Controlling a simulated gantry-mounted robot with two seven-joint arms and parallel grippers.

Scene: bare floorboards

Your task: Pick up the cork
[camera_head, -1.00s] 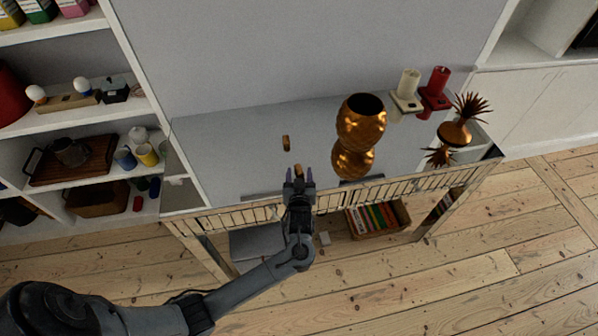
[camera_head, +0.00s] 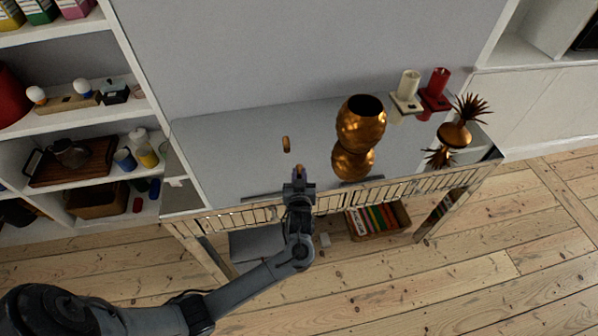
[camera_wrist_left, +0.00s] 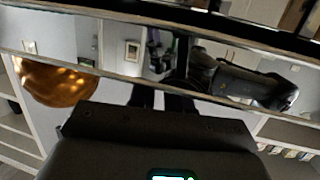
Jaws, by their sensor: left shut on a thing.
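My left gripper (camera_head: 298,177) is over the front part of a shiny, mirror-like tabletop (camera_head: 235,150). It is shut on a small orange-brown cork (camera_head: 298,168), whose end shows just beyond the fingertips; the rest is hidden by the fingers. A second small brown piece (camera_head: 286,144) stands apart, a little further back and to the left. In the left wrist view the dark fingers (camera_wrist_left: 164,98) show close up with a mirrored arm beyond them, and I cannot make out the cork there. My right gripper is not in view.
A bronze vase (camera_head: 360,122) stands right of my gripper, its reflection below it. A cream candle (camera_head: 409,83), a red candle (camera_head: 437,82) and a spiky potted plant (camera_head: 455,133) stand further right. A slatted front edge runs nearby. The tabletop's left part is clear.

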